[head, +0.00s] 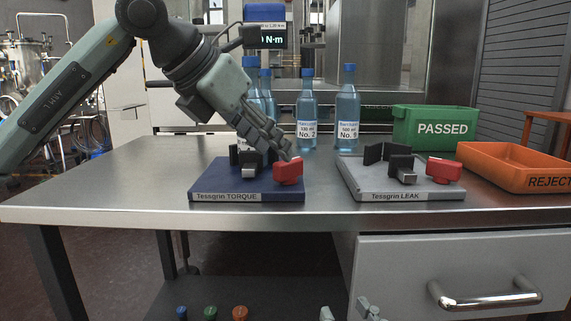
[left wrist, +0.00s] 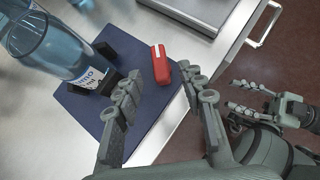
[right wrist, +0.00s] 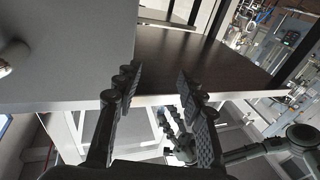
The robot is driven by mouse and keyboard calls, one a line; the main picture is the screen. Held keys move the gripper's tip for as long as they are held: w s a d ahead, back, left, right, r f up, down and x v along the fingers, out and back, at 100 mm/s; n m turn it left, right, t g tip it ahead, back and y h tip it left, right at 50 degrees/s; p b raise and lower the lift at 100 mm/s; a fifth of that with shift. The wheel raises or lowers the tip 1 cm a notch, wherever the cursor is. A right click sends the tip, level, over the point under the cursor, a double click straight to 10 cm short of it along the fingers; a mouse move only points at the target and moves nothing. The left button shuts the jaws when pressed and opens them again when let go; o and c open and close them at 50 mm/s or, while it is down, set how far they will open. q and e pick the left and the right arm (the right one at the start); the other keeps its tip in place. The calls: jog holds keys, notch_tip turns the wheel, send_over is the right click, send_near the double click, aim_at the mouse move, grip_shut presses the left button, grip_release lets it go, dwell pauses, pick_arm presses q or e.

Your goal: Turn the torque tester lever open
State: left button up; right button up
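The torque tester (head: 235,194) is a dark blue plate labelled "Tessgrin TORQUE" at the table's front. Its red lever (head: 288,172) sits at the plate's right side. It also shows in the left wrist view (left wrist: 161,64). Black jaw blocks (head: 248,168) stand left of the lever, partly hidden by my gripper. My left gripper (head: 285,150) is open, pointing down at the lever. In the left wrist view its fingertips (left wrist: 160,82) lie either side of the lever's near end; contact cannot be told. My right gripper (right wrist: 155,82) is open and empty, low in front of the table.
A grey leak tester (head: 400,195) with its own red lever stands to the right. Blue-capped bottles (head: 308,110) stand behind; one (left wrist: 45,45) is close beside the torque tester's jaws. A green PASSED bin (head: 410,128) and orange REJECT bin (head: 500,170) are at right. The table's left is clear.

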aim_at(288, 169)
pick_arm(q)
jog(key=x, duration=0.5)
jog(key=shift+w+d+f, duration=0.15)
jog(key=shift+f, duration=0.1)
grip_shut()
